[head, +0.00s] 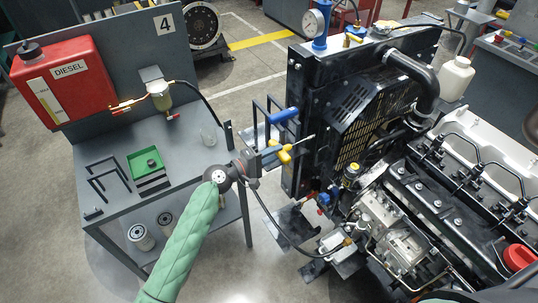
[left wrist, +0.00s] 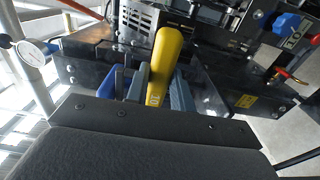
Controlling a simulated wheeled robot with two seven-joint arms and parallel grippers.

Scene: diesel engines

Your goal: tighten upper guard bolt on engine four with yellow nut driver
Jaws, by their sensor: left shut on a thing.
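My left gripper (head: 268,156) is shut on the yellow nut driver (head: 285,157), beside the radiator's left side. The driver's thin shaft points right and slightly up, towards the radiator. In the left wrist view its yellow handle (left wrist: 166,62) stands between the grey fingers, and its tip is hidden. The engine (head: 430,205) fills the right of the head view, with the black slatted fan guard (head: 358,112) behind the radiator (head: 306,95). I cannot make out the upper guard bolt. A sign with a 4 (head: 164,23) is on the back panel. My right gripper is not in view.
A blue-handled tool (head: 285,115) sits in a holder just above my left gripper. A dark hose hangs below the gripper.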

